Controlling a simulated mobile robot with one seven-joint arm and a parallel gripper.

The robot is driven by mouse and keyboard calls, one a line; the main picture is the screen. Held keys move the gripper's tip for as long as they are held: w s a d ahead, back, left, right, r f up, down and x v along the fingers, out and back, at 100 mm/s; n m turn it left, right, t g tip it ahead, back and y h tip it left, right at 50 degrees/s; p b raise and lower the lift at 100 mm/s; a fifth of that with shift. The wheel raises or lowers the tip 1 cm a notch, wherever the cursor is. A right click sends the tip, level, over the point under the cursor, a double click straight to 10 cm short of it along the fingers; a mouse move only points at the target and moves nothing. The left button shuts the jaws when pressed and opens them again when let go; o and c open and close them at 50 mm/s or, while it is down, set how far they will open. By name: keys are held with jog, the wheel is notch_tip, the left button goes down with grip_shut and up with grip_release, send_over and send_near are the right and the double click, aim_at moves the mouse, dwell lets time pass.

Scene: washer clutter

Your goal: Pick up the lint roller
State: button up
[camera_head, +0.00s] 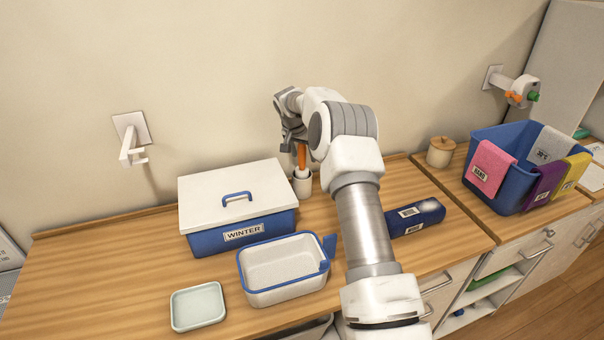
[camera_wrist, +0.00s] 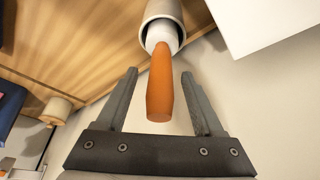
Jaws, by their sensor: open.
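The lint roller (camera_head: 301,157) stands upright in a white cup (camera_head: 302,184) at the back of the counter, beside the lidded box. Its orange handle points up, and a white part below it goes into the cup. In the wrist view the orange handle of the lint roller (camera_wrist: 160,85) lies between the two fingers of my gripper (camera_wrist: 158,85), with a gap on both sides. My gripper (camera_head: 292,140) is open and empty around the handle. The lower part of the roller is hidden inside the cup (camera_wrist: 163,14).
A blue box with white lid (camera_head: 237,195) stands close left of the cup. In front are an open white bin (camera_head: 284,270) and a pale tray (camera_head: 198,308). A dark blue roll (camera_head: 416,216), a wooden-lidded jar (camera_head: 440,152) and a blue basket with cloths (camera_head: 498,142) are right.

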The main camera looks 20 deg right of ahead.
jog(key=shift+w+d+f, duration=0.15)
jog(key=shift+f, duration=0.4)
grip_shut()
jog(key=shift+r, duration=0.1)
dwell(0.9)
